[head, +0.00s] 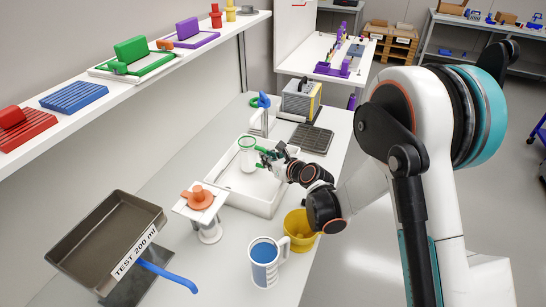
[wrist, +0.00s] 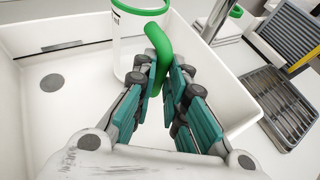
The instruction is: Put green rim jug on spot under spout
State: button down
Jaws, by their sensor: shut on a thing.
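The green rim jug (head: 247,157) is white with a green rim and stands upright inside or just above the white sink basin (head: 240,196); I cannot tell whether it touches the floor. Its green handle (wrist: 172,72) shows in the wrist view between my fingers. My gripper (head: 268,157) is shut on this handle from the right side. The tap (head: 262,118) with a blue lever is behind the jug. In the wrist view, a grey round spot (wrist: 52,82) lies on the basin floor at left, apart from the jug. The jug's lower part is partly hidden by my fingers.
A yellow pot (head: 299,232) and a white jug with blue contents (head: 265,262) stand in front of the sink. A white stand with an orange lid (head: 201,197) is at left. A dark drain tray (head: 311,139) is behind, right of the tap.

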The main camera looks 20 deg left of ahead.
jog(key=w+b, duration=0.1)
jog(key=w, duration=0.3)
jog(key=shift+d, duration=0.2)
jog(key=shift+s+f+b, duration=0.1)
jog(key=shift+f+b, duration=0.35)
jog(key=shift+f, duration=0.15)
jog(key=shift+f, duration=0.2)
jog(key=c, duration=1.6)
grip_release()
jog(key=shift+r, duration=0.1)
